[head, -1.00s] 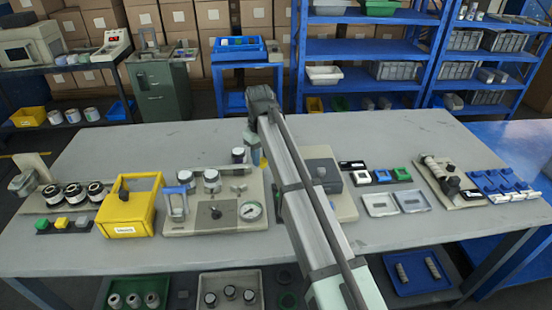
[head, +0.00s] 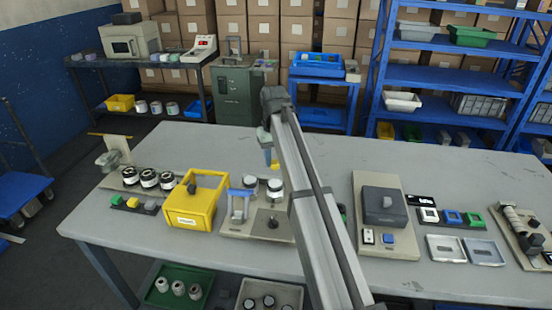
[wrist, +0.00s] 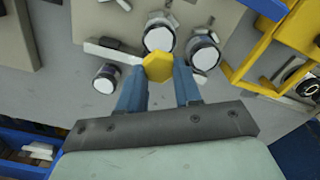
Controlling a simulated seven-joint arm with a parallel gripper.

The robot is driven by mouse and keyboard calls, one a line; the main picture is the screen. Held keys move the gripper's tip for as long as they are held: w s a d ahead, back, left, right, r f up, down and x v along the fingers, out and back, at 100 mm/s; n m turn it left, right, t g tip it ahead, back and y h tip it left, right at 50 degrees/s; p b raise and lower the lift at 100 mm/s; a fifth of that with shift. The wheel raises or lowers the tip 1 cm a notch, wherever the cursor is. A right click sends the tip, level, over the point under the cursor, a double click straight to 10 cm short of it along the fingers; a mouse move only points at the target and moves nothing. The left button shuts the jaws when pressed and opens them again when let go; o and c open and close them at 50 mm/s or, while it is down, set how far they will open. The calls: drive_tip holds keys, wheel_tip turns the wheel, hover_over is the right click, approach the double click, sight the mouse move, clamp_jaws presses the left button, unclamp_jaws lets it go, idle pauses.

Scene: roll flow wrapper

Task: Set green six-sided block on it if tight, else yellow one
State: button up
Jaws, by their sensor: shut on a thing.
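My gripper (wrist: 159,88) has blue fingers shut on a yellow six-sided block (wrist: 158,67); the block also shows in the head view (head: 274,163), above the bench. In the wrist view it overlaps the near edge of a white-topped jar (wrist: 160,36); I cannot tell the height between them. A second white-topped jar (wrist: 205,54) is to the right, and a third (wrist: 106,79) to the left. In the head view, two jars (head: 250,182) (head: 274,186) stand on a beige base plate. A small green block (head: 117,200) sits in a dark rack at left.
A yellow box (head: 192,208) with a dark handle stands left of the base plate. A grey-lidded machine (head: 384,205) is right of my arm. My arm hides part of the base plate. The bench's back left is clear.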

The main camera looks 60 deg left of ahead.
drive_tip(key=shift+f, duration=0.15)
drive_tip(key=shift+f, duration=3.2)
drive_tip(key=o, duration=1.1)
wheel_tip(320, 180, up, 14)
drive_tip(key=shift+f, duration=0.1)
